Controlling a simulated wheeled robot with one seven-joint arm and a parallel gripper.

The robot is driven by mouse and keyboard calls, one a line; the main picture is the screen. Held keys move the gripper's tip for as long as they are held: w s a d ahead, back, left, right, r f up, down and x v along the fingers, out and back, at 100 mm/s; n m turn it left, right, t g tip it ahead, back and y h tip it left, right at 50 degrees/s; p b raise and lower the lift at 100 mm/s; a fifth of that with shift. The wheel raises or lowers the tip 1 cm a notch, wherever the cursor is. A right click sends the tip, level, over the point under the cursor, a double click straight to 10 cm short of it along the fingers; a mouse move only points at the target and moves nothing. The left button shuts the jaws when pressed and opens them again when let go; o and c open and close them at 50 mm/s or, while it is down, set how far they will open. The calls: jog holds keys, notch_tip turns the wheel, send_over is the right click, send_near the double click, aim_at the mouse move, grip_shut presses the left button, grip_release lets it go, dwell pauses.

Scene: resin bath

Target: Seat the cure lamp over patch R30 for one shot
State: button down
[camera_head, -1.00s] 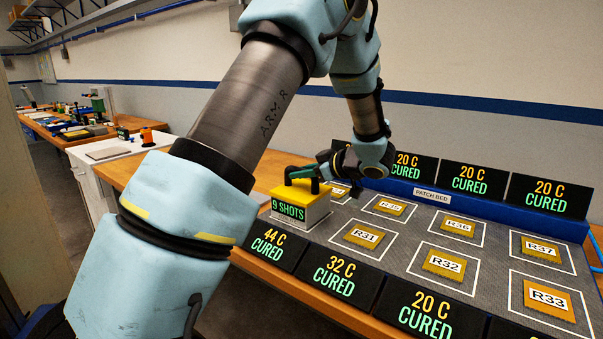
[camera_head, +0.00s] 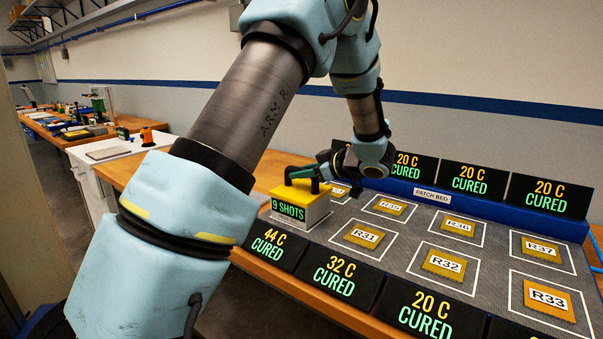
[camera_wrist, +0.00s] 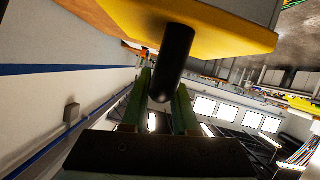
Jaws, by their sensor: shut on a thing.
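The cure lamp (camera_head: 303,202) is a yellow-topped block with a pale body, a black handle and a "9 SHOTS" readout. It stands at the near left end of the patch bed, left of patch R31 (camera_head: 364,236). Patch R30 itself is not visible; the lamp covers the bed there, and I cannot tell how exactly it is seated. My gripper (camera_head: 318,178) is shut on the lamp's handle. The wrist view shows the black handle (camera_wrist: 174,62) between my green fingers (camera_wrist: 160,100), with the lamp's yellow top (camera_wrist: 215,30) beyond.
The patch bed (camera_head: 400,262) holds several labelled patches in white outlines. Displays line its front and back; the front left one (camera_head: 273,245) reads "44 C CURED", the one beside it (camera_head: 340,280) "32 C CURED". Bare wooden bench (camera_head: 128,171) lies left of the lamp.

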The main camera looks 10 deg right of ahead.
jog(key=shift+s+f, duration=0.2)
jog(key=shift+f, duration=0.15)
